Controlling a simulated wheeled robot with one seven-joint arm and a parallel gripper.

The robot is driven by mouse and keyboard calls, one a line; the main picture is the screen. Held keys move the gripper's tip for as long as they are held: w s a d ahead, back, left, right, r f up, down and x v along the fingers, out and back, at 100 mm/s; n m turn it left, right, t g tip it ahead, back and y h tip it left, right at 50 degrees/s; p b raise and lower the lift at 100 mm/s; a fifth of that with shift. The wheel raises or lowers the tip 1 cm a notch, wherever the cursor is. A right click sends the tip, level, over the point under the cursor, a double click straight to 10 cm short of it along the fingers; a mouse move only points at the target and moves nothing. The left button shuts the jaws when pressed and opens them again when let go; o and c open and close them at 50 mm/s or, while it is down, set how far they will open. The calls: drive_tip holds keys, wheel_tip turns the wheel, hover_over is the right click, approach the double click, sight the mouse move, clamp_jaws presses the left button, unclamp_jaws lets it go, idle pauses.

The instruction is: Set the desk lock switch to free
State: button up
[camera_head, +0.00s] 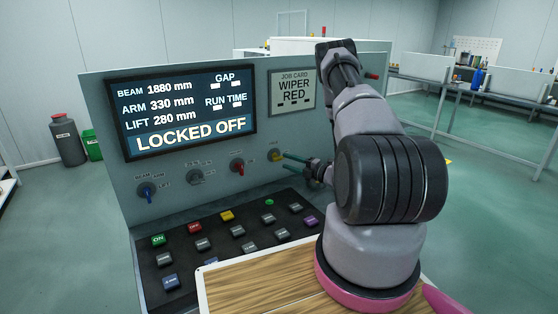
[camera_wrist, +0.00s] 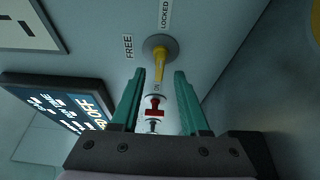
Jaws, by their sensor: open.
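The desk lock switch is a yellow-handled knob on the panel (camera_head: 275,156). In the wrist view the yellow handle (camera_wrist: 159,62) lies on a round grey base, with the labels FREE to its left and LOCKED above it. The handle extends downward in that picture, toward the space between my fingertips; I cannot tell which label it is set to. My gripper (camera_head: 286,161) has teal fingers, open, close in front of the switch. In the wrist view the fingertips (camera_wrist: 159,73) stand either side of the handle, with gaps showing. Whether they touch the panel is unclear.
A red switch (camera_head: 238,167), a grey one (camera_head: 195,177) and a blue one (camera_head: 147,191) sit left along the panel. The display (camera_head: 187,107) reads LOCKED OFF. A sloped desk of buttons (camera_head: 203,244) lies below, and a wooden board (camera_head: 262,281) in front.

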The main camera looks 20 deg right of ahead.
sight(281, 159)
drive_tip(key=shift+x, duration=2.5)
clamp_jaws()
